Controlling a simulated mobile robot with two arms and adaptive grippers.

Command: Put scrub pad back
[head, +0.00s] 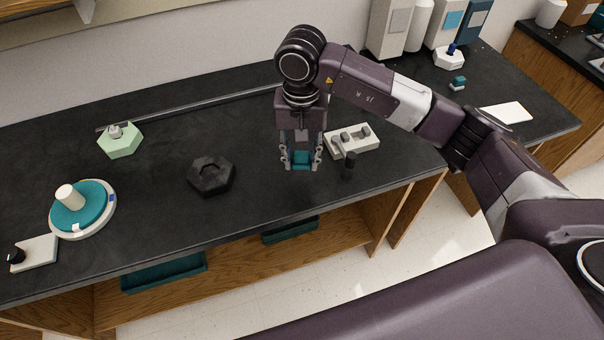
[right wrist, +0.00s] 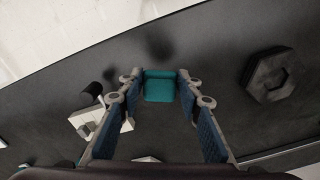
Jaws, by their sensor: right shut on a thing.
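My right gripper (head: 301,165) is over the dark bench, with its fingers shut on a small teal block, which looks like the scrub pad (head: 301,157). In the right wrist view the pad (right wrist: 160,88) sits between the fingertips (right wrist: 160,95). A shadow lies on the bench beyond it, and the pad seems to be held above the surface. My left gripper is not in view. No place for the pad can be told for sure.
A black hexagonal piece (head: 211,178) lies left of the gripper. A white block with grey knobs (head: 365,146) and a black cylinder (head: 349,166) stand close on its right. Farther left are a green hexagonal block (head: 121,143) and a teal round stand (head: 93,207).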

